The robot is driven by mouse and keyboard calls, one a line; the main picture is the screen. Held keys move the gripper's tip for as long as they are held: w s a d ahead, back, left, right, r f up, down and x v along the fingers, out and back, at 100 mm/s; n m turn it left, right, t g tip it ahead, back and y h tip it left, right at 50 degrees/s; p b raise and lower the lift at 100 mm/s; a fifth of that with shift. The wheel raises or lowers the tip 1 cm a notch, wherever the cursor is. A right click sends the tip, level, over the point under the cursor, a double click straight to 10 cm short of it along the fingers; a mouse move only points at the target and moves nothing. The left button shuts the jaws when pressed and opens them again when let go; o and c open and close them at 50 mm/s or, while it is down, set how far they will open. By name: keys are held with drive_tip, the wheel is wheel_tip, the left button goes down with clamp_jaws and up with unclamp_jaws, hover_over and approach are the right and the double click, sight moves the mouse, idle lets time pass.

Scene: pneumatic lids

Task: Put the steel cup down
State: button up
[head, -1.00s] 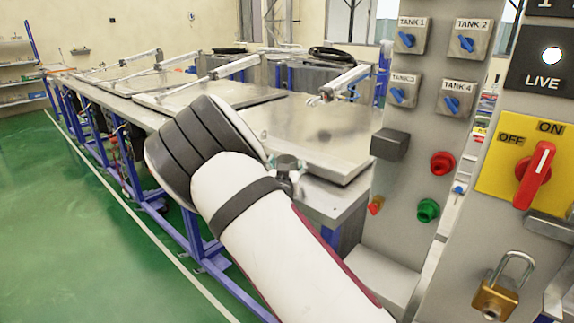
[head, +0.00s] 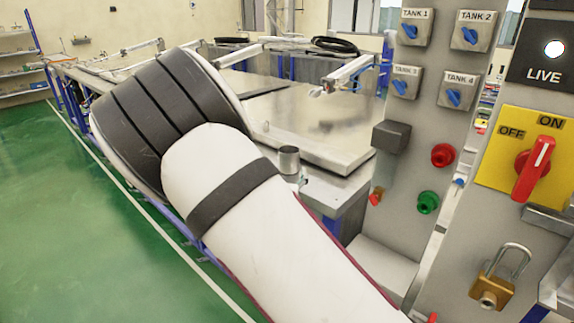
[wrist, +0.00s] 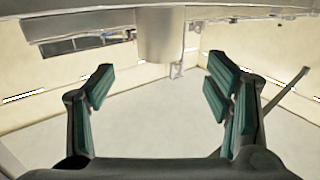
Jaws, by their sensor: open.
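The steel cup (head: 289,160) stands upright on the bare near corner of the metal bench (head: 330,193), beside the tank lid. In the wrist view the cup (wrist: 163,38) shows at the top middle, beyond the fingertips and apart from them, and the view looks upside down. My gripper (wrist: 158,88) is open, with its dark green pads wide apart and nothing between them. In the head view my gripper is hidden behind my white arm, which covers the bench left of the cup.
A flat metal lid (head: 315,130) covers the tank just behind the cup. To the right stands a control panel (head: 400,190) with blue tank switches, red and green buttons, a red rotary switch (head: 533,168) and a padlock (head: 493,285). Green floor (head: 60,220) is open at left.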

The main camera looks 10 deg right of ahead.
drive_tip(key=s+d+r+n+g+y, duration=0.1)
drive_tip(key=s+r+g+y, duration=0.1)
drive_tip(key=s, duration=1.2)
drive_tip(key=s+d+r+n+g+y, duration=0.1)
drive_tip(key=s+r+g, duration=0.3)
drive_tip(key=s, duration=1.1)
drive_tip(key=s+d+r+n+g+y, duration=0.1)
drive_tip(key=s+r+g, duration=0.3)
drive_tip(key=s, duration=1)
drive_tip(key=d+g+y, duration=0.1)
drive_tip(key=g, duration=0.2)
drive_tip(key=shift+s+d+n+g+y, duration=0.35)
drive_tip(key=shift+s+n+g+y, duration=0.05)
drive_tip(key=shift+r, duration=0.15)
